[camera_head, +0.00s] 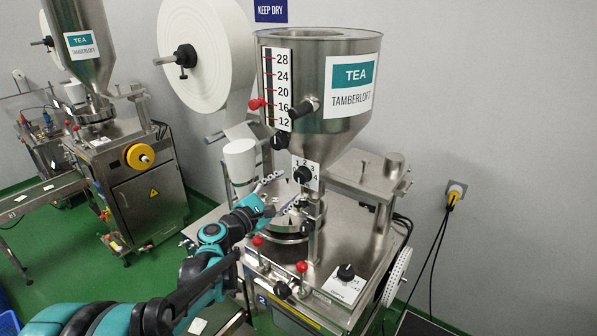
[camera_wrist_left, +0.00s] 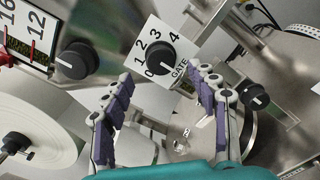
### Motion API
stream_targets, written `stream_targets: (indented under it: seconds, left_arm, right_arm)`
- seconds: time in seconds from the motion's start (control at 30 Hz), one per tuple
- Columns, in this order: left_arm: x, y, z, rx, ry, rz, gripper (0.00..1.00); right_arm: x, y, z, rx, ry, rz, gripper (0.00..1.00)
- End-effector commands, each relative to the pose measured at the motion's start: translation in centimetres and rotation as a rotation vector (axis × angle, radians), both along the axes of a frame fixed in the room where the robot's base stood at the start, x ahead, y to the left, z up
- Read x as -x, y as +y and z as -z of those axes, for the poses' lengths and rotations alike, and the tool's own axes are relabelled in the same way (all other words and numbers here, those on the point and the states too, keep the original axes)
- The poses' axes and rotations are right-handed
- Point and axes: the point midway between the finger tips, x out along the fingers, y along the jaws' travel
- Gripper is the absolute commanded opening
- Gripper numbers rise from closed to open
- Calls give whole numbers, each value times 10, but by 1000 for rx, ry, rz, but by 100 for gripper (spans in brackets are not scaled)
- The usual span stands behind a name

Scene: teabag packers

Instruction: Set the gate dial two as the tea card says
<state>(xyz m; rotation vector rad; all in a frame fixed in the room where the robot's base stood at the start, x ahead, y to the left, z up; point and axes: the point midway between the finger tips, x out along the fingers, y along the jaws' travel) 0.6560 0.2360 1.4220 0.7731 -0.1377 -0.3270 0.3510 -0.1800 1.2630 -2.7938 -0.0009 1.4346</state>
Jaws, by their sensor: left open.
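The gate dial (camera_head: 303,174) is a black round knob on a white numbered plate, below the steel hopper of the near machine. The tea card (camera_head: 352,86) on the hopper reads TEA TAMBERLOFT. My right gripper is out of view.
A level scale (camera_head: 278,88) with a red pointer and black knobs (camera_head: 305,107) is close above. Red-tipped levers (camera_head: 302,267) and a depth dial (camera_head: 345,272) are on the deck. A paper roll (camera_head: 206,55) hangs left. A second machine (camera_head: 135,180) stands further left.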

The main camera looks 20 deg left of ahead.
Motion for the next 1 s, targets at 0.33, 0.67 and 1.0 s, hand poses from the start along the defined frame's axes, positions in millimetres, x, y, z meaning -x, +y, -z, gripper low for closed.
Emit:
stream_targets:
  seconds: [0.33,0.67,1.0]
  left_arm:
    - [-51,-20,0,-4,1,4,59]
    - [-60,-23,1,-5,0,2,59]
    - [-60,-23,1,-5,0,2,9]
  right_arm:
    - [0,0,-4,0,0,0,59]
    - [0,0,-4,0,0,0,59]
    - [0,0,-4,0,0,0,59]
